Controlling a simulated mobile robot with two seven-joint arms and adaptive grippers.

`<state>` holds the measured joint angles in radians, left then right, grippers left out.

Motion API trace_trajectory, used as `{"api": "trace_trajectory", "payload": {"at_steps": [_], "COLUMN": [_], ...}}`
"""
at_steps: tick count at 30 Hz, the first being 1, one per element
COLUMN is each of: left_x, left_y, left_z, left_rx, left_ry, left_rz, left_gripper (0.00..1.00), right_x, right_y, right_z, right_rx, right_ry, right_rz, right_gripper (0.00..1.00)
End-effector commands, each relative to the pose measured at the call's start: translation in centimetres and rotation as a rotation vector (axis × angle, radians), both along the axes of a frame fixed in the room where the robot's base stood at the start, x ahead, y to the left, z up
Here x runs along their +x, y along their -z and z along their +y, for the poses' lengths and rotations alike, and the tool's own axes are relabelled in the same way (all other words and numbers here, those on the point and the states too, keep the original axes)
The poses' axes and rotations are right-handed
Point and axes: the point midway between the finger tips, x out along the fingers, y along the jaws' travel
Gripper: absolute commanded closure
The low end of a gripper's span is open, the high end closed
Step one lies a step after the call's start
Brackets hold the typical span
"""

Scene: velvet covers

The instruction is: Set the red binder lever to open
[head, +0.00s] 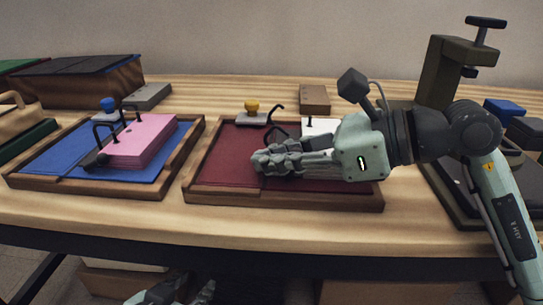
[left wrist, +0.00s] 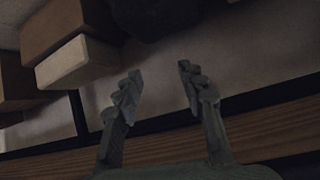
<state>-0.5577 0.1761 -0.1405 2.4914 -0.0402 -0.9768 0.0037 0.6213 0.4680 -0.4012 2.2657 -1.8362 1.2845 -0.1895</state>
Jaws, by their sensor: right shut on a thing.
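The red binder (head: 225,160) lies open in a wooden-framed tray on the table, with a stack of white paper (head: 318,125) and dark metal arches (head: 276,112) at its back. My right gripper (head: 262,160) reaches in from the right, low over the binder. Its fingers are shut at the front left of the paper, and they hide the red binder lever they close on, so I cannot see the lever's angle. My left gripper (head: 180,293) is below the table's front edge. In the left wrist view, its fingers (left wrist: 158,78) stand apart and empty.
A blue binder (head: 50,155) with pink paper (head: 145,140) lies to the left. A yellow-knobbed block (head: 252,112) stands behind the red binder. A dark green press (head: 445,70) stands at the back right. Boxes (left wrist: 75,60) sit under the table near my left gripper.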

Motion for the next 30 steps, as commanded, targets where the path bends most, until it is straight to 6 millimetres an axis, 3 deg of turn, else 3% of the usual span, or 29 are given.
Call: {"api": "trace_trajectory", "payload": {"at_steps": [10,20,21,22,30], "left_x": [-2.9,-3.2,-3.2,-3.2,-3.1], "left_y": [2.6,2.9,2.9,2.9,2.9], "left_z": [3.3,3.5,3.5,3.5,3.4], "left_rx": [0.072,0.076,0.076,0.076,0.075], "left_ry": [-0.059,-0.063,-0.063,-0.063,-0.063], "left_rz": [0.19,0.206,0.206,0.206,0.205], "left_gripper": [0.6,0.6,0.6,0.6,0.6], "right_x": [0.0,0.0,0.0,0.0,0.0], "right_y": [0.0,0.1,0.1,0.1,0.1], "right_z": [0.2,0.2,0.2,0.2,0.2], "right_rx": [-0.082,-0.088,-0.088,-0.088,-0.088], "right_ry": [0.001,0.0,0.0,0.0,0.0], "right_rz": [-0.002,-0.002,-0.002,-0.002,-0.001], "right_gripper": [1.0,1.0,0.84,0.8,0.79]}}
